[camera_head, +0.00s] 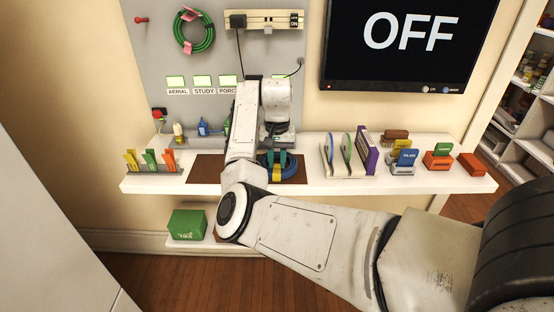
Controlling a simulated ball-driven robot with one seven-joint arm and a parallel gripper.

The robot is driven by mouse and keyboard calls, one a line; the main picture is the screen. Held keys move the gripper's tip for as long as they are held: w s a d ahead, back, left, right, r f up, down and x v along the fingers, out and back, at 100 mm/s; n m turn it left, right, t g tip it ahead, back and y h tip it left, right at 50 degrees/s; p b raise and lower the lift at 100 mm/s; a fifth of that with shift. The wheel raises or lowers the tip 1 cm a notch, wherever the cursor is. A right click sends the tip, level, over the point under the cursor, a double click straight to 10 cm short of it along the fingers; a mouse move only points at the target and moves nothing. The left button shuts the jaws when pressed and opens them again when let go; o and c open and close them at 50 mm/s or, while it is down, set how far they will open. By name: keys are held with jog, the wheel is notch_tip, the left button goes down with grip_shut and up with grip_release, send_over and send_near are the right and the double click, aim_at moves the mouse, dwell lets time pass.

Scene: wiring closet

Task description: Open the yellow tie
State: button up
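A coil of blue cable (290,168) lies on the brown mat (206,168) on the white shelf. A small yellow tie (276,173) shows at the coil's front. My arm reaches over the shelf, and my gripper (275,154) points down at the coil, just above or at the yellow tie. Dark teal parts beside the tie look like my fingertips, but they are small. I cannot tell whether they touch the tie. My arm link hides the coil's left part.
A rack with orange and green clips (150,158) stands left. Upright discs (345,155), a purple box (367,150) and several coloured blocks (438,158) stand right. A green coil (194,33) hangs on the grey panel (230,58). The screen (410,45) reads OFF.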

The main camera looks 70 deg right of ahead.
grip_shut()
